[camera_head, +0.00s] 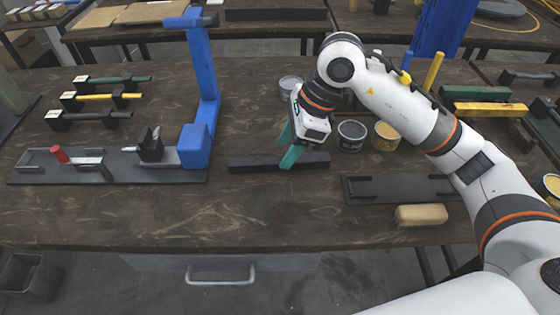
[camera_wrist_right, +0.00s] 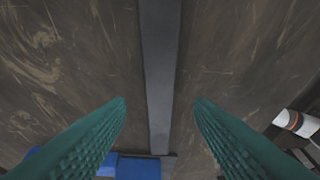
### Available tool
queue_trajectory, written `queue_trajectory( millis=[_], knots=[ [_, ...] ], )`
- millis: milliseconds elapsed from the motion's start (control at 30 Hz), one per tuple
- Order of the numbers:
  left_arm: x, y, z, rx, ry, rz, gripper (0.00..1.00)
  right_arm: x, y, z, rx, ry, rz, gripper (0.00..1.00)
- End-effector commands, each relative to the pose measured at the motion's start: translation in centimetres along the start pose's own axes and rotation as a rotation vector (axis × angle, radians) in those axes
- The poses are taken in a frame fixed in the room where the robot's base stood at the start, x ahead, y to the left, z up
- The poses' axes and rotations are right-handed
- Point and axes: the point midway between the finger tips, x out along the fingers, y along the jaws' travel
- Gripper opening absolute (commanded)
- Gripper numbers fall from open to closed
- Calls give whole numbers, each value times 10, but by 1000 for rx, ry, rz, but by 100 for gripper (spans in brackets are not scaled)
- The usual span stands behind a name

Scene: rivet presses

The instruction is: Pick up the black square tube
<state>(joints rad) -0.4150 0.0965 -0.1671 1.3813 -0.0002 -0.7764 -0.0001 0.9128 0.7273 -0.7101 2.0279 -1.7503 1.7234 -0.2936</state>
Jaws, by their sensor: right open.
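The black square tube (camera_head: 252,164) lies flat on the dark wooden table, roughly left to right in the head view. My right gripper (camera_head: 288,150) is at the tube, with its teal fingers over its middle to right part. In the right wrist view the tube (camera_wrist_right: 160,75) runs lengthwise between the two open fingers (camera_wrist_right: 160,112), with a gap on each side. The fingers do not visibly touch it. My left gripper is not in view.
A blue press (camera_head: 205,100) stands on a dark base plate (camera_head: 125,173) to the left. Cans (camera_head: 351,135) stand behind and right of the gripper. A dark tray (camera_head: 395,189) and a tan block (camera_head: 421,214) lie to the right. The table front is clear.

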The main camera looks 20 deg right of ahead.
Motion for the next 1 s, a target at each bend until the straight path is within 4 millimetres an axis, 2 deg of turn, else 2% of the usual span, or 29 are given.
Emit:
queue_trajectory(
  millis=[100,200,433,733,1000],
  knots=[
    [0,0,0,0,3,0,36,17,-1,0,1,0,-2,48],
    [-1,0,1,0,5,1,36,24,0,0,2,1,-1,48],
    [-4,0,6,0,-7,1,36,25,0,0,1,1,1,48],
    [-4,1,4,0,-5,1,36,25,0,0,1,0,1,1],
    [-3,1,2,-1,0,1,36,22,0,-1,1,1,2,0]
  ],
)
